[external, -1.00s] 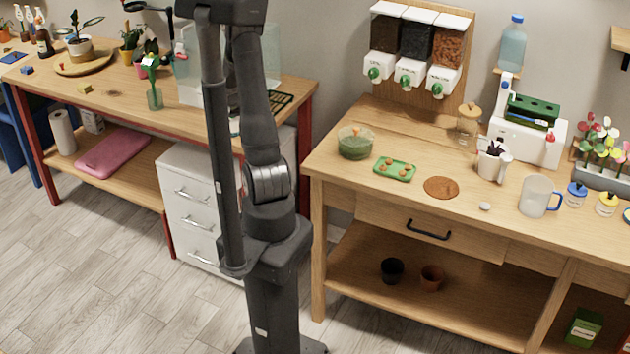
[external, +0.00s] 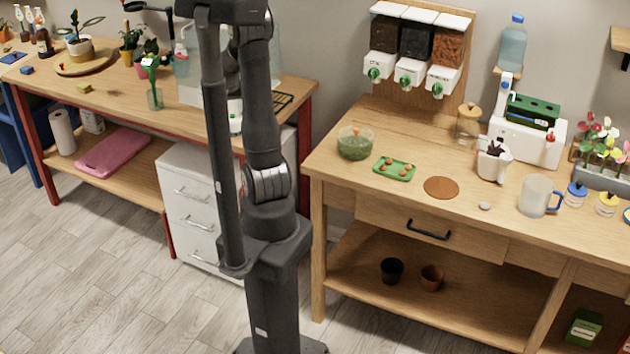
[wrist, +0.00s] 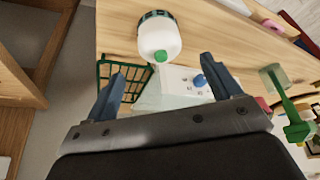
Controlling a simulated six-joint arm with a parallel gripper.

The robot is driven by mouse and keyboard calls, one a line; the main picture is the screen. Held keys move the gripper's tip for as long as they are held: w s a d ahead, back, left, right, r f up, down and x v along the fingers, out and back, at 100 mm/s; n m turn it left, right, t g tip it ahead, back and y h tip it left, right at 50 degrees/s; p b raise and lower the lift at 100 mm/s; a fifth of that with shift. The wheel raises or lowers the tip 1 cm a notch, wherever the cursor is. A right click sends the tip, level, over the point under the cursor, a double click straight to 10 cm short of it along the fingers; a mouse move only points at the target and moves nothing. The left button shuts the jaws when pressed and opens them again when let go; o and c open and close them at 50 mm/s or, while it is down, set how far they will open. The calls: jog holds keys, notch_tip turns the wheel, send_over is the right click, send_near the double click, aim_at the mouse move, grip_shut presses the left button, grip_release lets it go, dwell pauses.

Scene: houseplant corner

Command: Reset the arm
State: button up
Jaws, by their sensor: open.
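My gripper (wrist: 160,95) shows in the wrist view with its two blue-grey fingers spread apart and nothing between them. In the external view my arm stands raised between the two benches, and my gripper is not visible there.
A green wire rack (wrist: 122,78) lies beside the bottle. The left bench (external: 120,88) holds several plants. The right bench (external: 330,165) carries a green bowl (external: 355,143), a green tray (external: 394,169), a white pot (external: 493,162) and a clear jug (external: 535,196). Floor between the benches is narrow.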

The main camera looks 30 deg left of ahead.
aim_at(232, 115)
jog(key=x, duration=1)
jog(key=shift+s, duration=0.1)
notch_tip(232, 115, up, 5)
jog(key=shift+f, duration=0.15)
jog(key=w+d+r, duration=0.3)
jog(key=d+r, duration=0.4)
jog(key=d, duration=0.4)
jog(key=w+d+m+h, duration=0.2)
jog(key=w+d+m, duration=0.2)
jog(key=d, duration=0.8)
jog(key=w+d+m+h, duration=0.2)
jog(key=w+d+m, duration=0.2)
jog(key=d+m, duration=0.3)
jog(key=w+d+m+h, duration=0.1)
jog(key=w+d+m, duration=0.3)
jog(key=d, duration=1.3)
jog(key=shift+d+f+m+g+h, duration=0.2)
jog(key=shift+f+m+g+h, duration=0.15)
jog(key=shift+m, duration=0.45)
jog(key=shift+a+r, duration=0.1)
